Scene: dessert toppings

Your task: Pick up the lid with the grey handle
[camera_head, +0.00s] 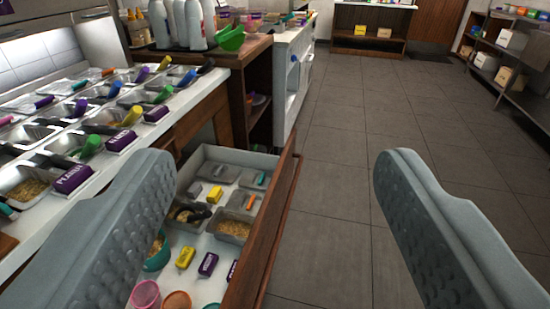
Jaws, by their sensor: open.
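My gripper (278,168) is open and empty, its two grey padded fingers wide apart in the foreground. The left finger reaches over the edge of an open drawer and the right finger is over the floor. In the drawer's far part lie flat grey lids. One lid (226,174) looks grey all over, and a grey handle on it is too small to make out. A lid near the drawer's right side has a teal handle (261,179), and another has an orange handle (250,202). The left finger hides part of the drawer.
The open drawer (285,195) also holds metal trays, a yellow packet (185,257), a purple packet (208,264) and a pink cup (146,294). The counter at left carries topping trays with coloured scoops and a purple label block (73,179). The tiled floor (345,150) at right is clear.

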